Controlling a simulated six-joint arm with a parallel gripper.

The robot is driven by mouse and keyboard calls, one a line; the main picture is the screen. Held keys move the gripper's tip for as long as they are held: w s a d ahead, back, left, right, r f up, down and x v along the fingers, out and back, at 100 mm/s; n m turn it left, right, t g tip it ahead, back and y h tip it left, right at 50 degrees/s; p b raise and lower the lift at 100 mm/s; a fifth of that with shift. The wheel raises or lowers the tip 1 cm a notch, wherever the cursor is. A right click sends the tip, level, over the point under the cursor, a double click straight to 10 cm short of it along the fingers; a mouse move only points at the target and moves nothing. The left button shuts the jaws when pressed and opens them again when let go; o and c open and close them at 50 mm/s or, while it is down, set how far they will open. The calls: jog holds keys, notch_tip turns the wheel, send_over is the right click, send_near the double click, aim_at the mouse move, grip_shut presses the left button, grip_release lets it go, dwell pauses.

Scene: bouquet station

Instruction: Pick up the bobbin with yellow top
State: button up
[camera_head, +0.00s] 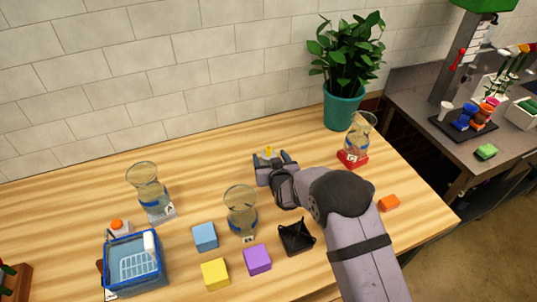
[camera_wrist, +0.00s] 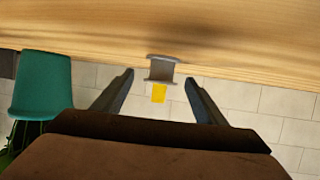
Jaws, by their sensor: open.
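The bobbin (camera_wrist: 161,70) is a small grey spool with a yellow top (camera_wrist: 159,93), shown upside down in the wrist view. It stands on the wooden table, between the open fingertips of my gripper (camera_wrist: 159,78) or just beyond them, with a gap on each side. In the head view, the yellow top (camera_head: 268,150) shows between the fingers of my gripper (camera_head: 272,157), near the back of the table. The bobbin's grey body is mostly hidden there by my gripper.
A glass vase on a red block (camera_head: 352,158) and a potted plant (camera_head: 340,105) stand to the right. Another vase (camera_head: 241,212), a black tray (camera_head: 296,237) and blue, yellow and purple blocks (camera_head: 257,259) are in front.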

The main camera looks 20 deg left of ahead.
aim_at(269, 148)
jog(key=shift+x, duration=1.1)
jog(key=c, duration=1.1)
jog(key=shift+r, duration=0.2)
jog(key=shift+r+b, duration=1.5)
jog(key=shift+r, duration=3.3)
